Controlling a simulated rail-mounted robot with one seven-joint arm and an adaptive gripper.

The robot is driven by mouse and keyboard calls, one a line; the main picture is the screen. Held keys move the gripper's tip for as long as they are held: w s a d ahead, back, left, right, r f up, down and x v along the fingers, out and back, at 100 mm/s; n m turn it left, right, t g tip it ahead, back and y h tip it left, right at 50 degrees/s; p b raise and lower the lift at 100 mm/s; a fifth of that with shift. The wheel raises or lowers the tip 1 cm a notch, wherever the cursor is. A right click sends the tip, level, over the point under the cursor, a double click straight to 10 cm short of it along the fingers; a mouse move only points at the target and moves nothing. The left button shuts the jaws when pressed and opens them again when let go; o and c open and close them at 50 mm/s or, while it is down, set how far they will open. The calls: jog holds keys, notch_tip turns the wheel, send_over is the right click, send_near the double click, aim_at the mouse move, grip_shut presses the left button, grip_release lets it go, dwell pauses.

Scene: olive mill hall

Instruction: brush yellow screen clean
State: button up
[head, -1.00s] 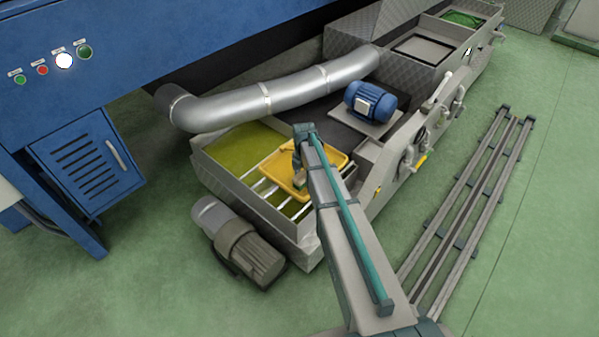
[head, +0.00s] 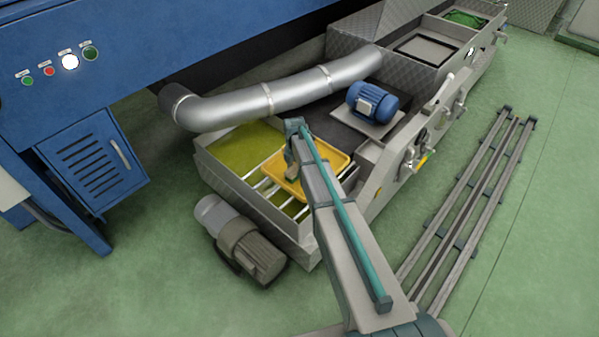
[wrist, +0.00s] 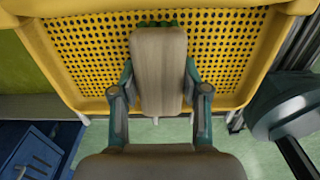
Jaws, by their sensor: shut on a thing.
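The yellow screen (head: 328,163) is a perforated tray with a raised rim, lying on pale bars over the open tank of the machine. In the wrist view the yellow screen (wrist: 228,50) fills the upper part, its holes showing dark. My gripper (wrist: 158,100) is shut on a brush (wrist: 158,65) with a wooden-looking back; a little green shows at its far end. The brush is in front of the screen, and its bristle side is hidden, so I cannot tell whether it touches. In the head view my arm hides part of the screen and my gripper (head: 291,165) looks small above it.
The tank (head: 232,150) holds yellow-green liquid. A silver pipe (head: 270,98) crosses behind it, and a blue motor (head: 372,102) stands at its right. A grey motor (head: 238,240) lies in front. A blue cabinet (head: 92,165) stands at the left. Floor rails (head: 470,210) run right.

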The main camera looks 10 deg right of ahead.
jog(key=shift+w+a+p, duration=0.25)
jog(key=shift+w+a, duration=0.55)
jog(key=shift+w, duration=0.4)
jog(key=shift+w+a+p, duration=0.3)
jog(key=shift+w+a, duration=0.45)
jog(key=shift+w, duration=0.45)
jog(key=shift+w+a+p, duration=0.25)
jog(key=shift+w+a, duration=0.55)
jog(key=shift+w, duration=0.4)
notch_tip(320, 180, up, 4)
jog(key=shift+s+f+p, duration=0.15)
jog(key=shift+f+p, duration=0.05)
jog(key=shift+p, duration=0.5)
notch_tip(320, 180, up, 5)
jog(key=shift+f+p, duration=0.15)
jog(key=shift+p, duration=1.05)
jog(key=shift+d, duration=0.1)
